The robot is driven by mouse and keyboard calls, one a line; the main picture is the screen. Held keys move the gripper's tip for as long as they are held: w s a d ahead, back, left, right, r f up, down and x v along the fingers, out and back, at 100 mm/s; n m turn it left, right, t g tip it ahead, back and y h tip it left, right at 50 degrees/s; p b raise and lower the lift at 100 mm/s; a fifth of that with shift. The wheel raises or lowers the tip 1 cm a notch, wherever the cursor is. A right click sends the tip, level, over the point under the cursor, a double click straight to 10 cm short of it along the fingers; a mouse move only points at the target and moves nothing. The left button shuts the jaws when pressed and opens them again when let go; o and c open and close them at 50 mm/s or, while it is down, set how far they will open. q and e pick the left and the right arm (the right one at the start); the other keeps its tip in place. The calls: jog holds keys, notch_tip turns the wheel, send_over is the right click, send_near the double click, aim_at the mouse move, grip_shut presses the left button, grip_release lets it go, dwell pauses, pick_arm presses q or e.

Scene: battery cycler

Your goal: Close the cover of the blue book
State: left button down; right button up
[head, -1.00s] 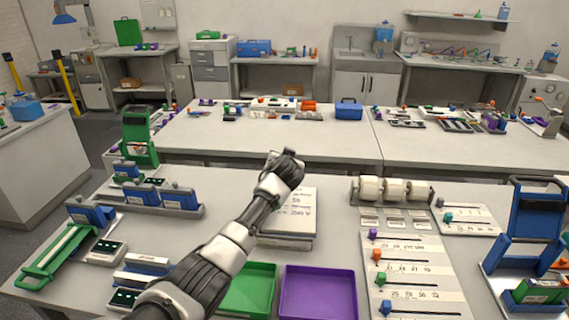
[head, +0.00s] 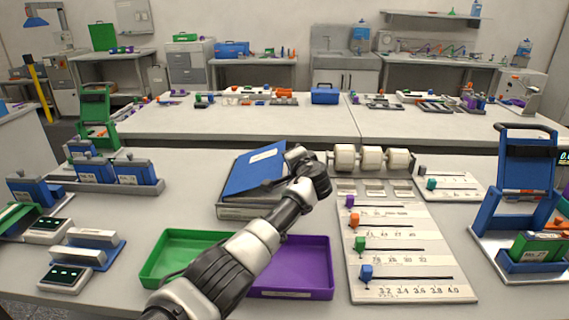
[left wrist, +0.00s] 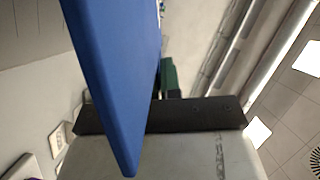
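In the left wrist view the cover (left wrist: 115,70) stands out large, close to the camera and seen nearly edge-on. My left gripper (head: 278,184) is at the right side of the cover, very near or touching it. Its fingers are mostly hidden by the wrist, so open or shut does not show. My right gripper is in neither view.
A green tray (head: 150,268) and a purple tray (head: 328,265) sit in front of the book, under my left arm. A slider board (head: 400,270) lies to the right. A rack of blue blocks (head: 155,186) stands to the left.

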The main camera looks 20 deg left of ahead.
pick_arm(q)
jog(key=shift+w+d+f+m+b, duration=0.15)
jog(key=shift+f+m+b, duration=0.15)
jog(key=shift+f+b, duration=0.3)
jog(key=shift+s+d+f+m+b, duration=0.15)
jog(key=shift+f+m+b, duration=0.15)
jog(key=shift+f+b, duration=0.2)
jog(key=shift+w, duration=0.1)
jog(key=c, duration=1.3)
grip_release()
jog(key=shift+f+p+v, duration=0.15)
jog(key=shift+p+v, duration=2.15)
jog(key=shift+v, duration=0.4)
jog(key=shift+f+p+v, duration=0.15)
jog(key=shift+p+v, duration=2.1)
jog(key=shift+v, duration=0.45)
